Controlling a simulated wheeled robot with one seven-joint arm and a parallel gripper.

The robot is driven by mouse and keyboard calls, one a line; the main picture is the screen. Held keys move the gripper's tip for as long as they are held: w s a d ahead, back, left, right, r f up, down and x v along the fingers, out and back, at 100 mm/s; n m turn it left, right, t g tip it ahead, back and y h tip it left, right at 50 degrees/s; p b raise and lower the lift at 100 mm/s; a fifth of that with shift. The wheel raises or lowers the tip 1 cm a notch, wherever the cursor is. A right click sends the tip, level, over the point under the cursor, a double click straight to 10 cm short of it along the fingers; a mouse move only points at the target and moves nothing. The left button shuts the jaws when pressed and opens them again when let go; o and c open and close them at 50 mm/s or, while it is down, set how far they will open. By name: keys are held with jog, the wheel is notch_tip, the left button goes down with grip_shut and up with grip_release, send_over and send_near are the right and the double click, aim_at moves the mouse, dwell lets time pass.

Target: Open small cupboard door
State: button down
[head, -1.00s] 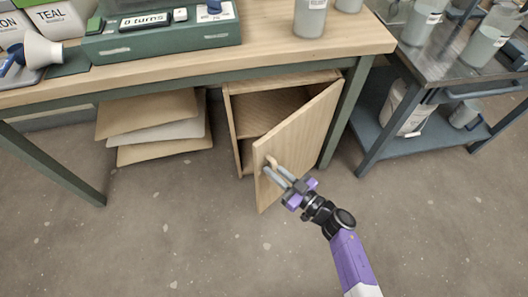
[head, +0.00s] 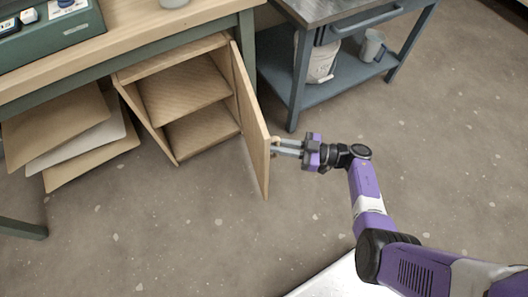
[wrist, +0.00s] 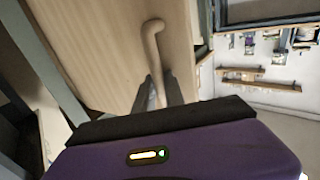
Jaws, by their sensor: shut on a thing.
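The small wooden cupboard (head: 183,98) stands under the workbench, and its shelves are in plain view. Its door (head: 251,125) is swung wide open, hinged on the right side and pointing toward the front. The door handle (wrist: 153,45) is a light wooden bar on the door's outer face. My gripper (head: 276,146) is shut on the handle from the door's right side. In the wrist view the two fingers (wrist: 155,92) close around the handle's lower part.
A blue-grey cart (head: 318,95) with a white bucket (head: 316,58) and a grey mug (head: 373,46) stands right of the cupboard. Flat boards or folded sheets (head: 70,140) lie left of it. The floor (head: 190,230) in front is clear.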

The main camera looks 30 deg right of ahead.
jog(key=shift+w+d+b, duration=0.1)
jog(key=shift+d+b, duration=0.5)
jog(key=shift+d, duration=1.45)
jog(key=c, duration=1.7)
grip_release()
jog(key=shift+a, duration=0.1)
jog(key=v, duration=0.8)
jog(key=shift+a, duration=0.1)
